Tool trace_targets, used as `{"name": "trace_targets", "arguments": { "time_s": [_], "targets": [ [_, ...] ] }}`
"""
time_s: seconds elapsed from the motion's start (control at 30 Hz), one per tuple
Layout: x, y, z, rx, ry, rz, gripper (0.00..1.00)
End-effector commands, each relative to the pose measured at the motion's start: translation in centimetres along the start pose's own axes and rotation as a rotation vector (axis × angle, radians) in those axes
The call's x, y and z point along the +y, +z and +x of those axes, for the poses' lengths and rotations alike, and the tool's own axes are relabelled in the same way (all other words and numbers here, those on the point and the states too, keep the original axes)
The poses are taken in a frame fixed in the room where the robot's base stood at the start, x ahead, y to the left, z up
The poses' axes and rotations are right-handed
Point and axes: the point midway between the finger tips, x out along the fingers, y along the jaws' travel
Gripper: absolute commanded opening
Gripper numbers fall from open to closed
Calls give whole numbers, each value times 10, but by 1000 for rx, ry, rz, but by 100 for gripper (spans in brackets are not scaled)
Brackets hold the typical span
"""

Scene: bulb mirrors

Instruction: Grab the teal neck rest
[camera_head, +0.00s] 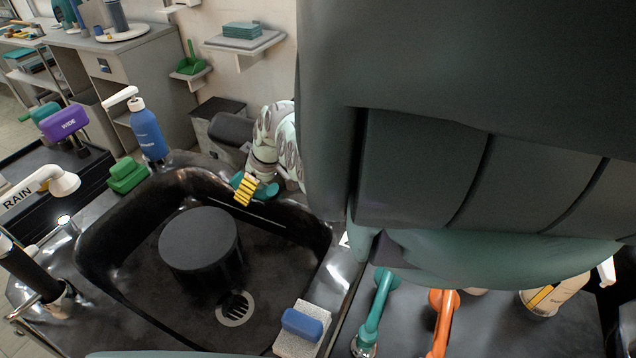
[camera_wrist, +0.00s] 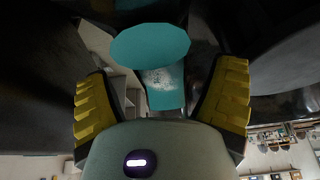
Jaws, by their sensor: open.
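The teal neck rest (camera_head: 268,190) shows at the back rim of the black basin, partly hidden by my gripper. In the wrist view the teal neck rest (camera_wrist: 150,45) has a rounded flat top and a narrower part below with a pale speckled patch. My gripper (camera_head: 246,189) has yellow ribbed fingers and is right at the neck rest. In the wrist view my gripper (camera_wrist: 163,80) is open, and the teal piece shows between its two fingers with gaps on both sides. I cannot tell whether either finger touches it.
The black basin (camera_head: 110,228) holds a dark cylinder (camera_head: 203,245). A blue pump bottle (camera_head: 148,130) and green block (camera_head: 127,175) stand at its left. A large dark-green padded chair (camera_head: 450,130) fills the right. A blue sponge (camera_head: 302,324) lies in front.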

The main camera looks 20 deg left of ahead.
Motion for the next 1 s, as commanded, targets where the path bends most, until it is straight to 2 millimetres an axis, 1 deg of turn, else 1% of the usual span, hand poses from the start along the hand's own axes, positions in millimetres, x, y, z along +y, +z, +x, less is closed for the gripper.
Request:
{"name": "trace_targets", "arguments": {
  "time_s": [0.2, 0.5, 0.53, 1.0],
  "targets": [
    [-1, 0, 10, -1, -1, 0, 85],
    [-2, -1, 11, 0, 0, 0, 85],
    [-2, -1, 11, 0, 0, 0, 87],
    [-2, -1, 11, 1, 0, -1, 38]
  ]
}}
